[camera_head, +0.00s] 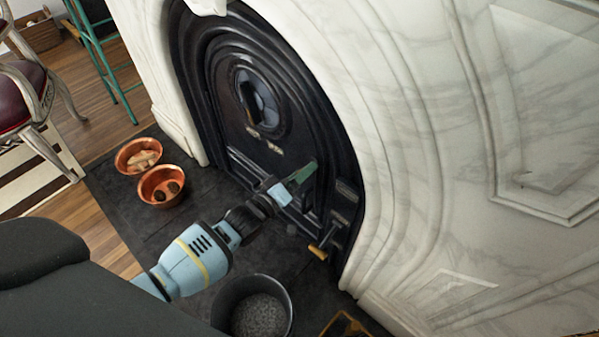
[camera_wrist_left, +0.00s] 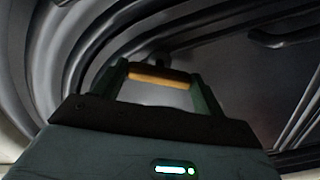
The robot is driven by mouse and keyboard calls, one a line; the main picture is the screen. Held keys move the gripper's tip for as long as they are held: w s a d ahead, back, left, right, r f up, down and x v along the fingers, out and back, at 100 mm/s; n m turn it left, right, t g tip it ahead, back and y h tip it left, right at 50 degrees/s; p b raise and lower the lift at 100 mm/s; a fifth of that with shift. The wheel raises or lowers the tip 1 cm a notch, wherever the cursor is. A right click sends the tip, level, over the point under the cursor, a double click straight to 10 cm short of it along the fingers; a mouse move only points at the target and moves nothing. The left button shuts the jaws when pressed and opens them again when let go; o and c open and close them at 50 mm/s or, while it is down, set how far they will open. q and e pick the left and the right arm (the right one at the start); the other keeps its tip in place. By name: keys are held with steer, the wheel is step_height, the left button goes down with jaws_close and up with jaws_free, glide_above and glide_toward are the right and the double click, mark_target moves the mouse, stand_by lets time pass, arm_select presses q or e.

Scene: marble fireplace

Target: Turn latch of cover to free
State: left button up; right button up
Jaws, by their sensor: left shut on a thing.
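The black arched fireplace cover (camera_head: 222,102) stands in the marble surround, with an oval recessed part in its upper half. My left gripper (camera_head: 304,174) reaches in from the left to the lower right part of the cover. In the left wrist view, the left gripper (camera_wrist_left: 160,76) is shut on a tan, brass-like bar (camera_wrist_left: 160,74) that lies across between its fingertips. This bar looks like the latch's handle. In the head view the gripper hides it, so I cannot tell its angle on the cover. My right gripper is not in view.
A second brass-tipped handle (camera_head: 318,251) sticks out low on the right of the fireplace front. Two copper bowls (camera_head: 160,201) (camera_head: 126,166) stand on the dark hearth (camera_head: 110,205). A dark bucket of grey grains (camera_head: 284,291) stands in front. White marble (camera_head: 390,190) curves close on the right.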

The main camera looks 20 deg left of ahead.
arm_select(q)
steer(key=shift+n+b, duration=0.55)
steer(key=shift+n, duration=2.65)
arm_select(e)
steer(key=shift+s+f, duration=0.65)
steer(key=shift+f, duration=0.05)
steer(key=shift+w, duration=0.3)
arm_select(q)
steer(key=o, duration=1.1)
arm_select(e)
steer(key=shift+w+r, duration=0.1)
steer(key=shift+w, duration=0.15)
arm_select(q)
steer(key=p+v, duration=0.1)
steer(key=v, duration=0.6)
steer(key=shift+s+p, duration=0.35)
steer(key=shift+p, duration=0.05)
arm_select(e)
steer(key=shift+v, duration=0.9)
